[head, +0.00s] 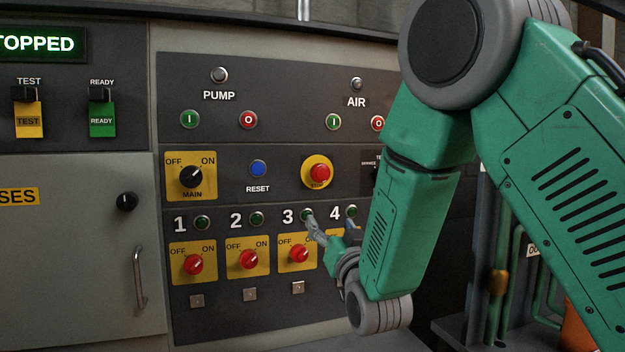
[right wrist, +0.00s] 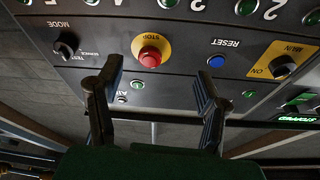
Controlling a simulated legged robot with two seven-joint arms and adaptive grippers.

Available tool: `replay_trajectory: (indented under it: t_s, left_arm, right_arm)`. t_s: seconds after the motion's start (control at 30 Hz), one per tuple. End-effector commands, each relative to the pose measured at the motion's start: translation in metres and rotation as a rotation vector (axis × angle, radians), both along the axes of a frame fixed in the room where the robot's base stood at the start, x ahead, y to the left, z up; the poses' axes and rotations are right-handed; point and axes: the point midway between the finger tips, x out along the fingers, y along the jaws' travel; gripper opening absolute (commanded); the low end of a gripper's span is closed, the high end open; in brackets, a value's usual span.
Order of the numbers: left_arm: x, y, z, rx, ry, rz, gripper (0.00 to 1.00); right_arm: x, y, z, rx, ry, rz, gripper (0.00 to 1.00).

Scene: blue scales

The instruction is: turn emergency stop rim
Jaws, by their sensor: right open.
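The emergency stop (head: 319,173) is a red mushroom button on a round yellow plate marked STOP, in the middle row of the dark panel. In the right wrist view the red stop button (right wrist: 150,56) appears upside down, beyond and between my open fingers. My right gripper (head: 331,228) is below the stop in the head view, in front of the panel near lamps 3 and 4. In the right wrist view its two fingers (right wrist: 157,88) are spread wide with nothing between them. The stop's rim is clear of the fingers. My left gripper is not in view.
A blue RESET button (head: 258,168) and the MAIN knob (head: 191,177) are left of the stop. Below are numbered lamps and red OFF/ON knobs (head: 248,259). A MODE selector (right wrist: 66,46) shows near the left finger in the wrist view. My right arm covers the panel's right side.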

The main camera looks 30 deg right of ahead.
Motion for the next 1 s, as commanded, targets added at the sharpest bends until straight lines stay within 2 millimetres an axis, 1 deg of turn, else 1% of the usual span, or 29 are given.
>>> replay_trajectory:
  t_s: [0.03, 0.1, 0.13, 0.23, 0.33, 0.7, 0.83, 1.0]
  left_arm:
    - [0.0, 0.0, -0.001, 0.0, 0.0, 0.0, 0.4]
    - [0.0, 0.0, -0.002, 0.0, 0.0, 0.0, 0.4]
    - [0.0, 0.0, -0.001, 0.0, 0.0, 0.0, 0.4]
    - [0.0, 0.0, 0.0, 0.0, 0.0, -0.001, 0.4]
    - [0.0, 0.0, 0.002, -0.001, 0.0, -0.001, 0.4]
    - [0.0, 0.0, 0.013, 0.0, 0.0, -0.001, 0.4]
    - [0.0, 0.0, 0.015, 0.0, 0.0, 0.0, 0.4]
    - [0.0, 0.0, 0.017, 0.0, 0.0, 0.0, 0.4]
  right_arm:
    - [-0.002, -0.005, 0.019, 0.0, -0.055, -0.008, 0.61]
    - [-0.003, -0.009, 0.035, 0.0, -0.101, -0.015, 0.61]
    - [-0.003, -0.01, 0.039, 0.0, -0.112, -0.016, 0.61]
    - [0.002, -0.012, 0.045, -0.001, -0.122, -0.018, 0.61]
    - [0.014, -0.014, 0.051, -0.002, -0.122, -0.017, 0.61]
    - [0.082, -0.032, 0.08, -0.007, -0.118, -0.015, 0.61]
    - [0.1, -0.039, 0.087, -0.004, -0.117, -0.015, 0.61]
    - [0.113, -0.044, 0.093, -0.004, -0.116, -0.015, 0.61]
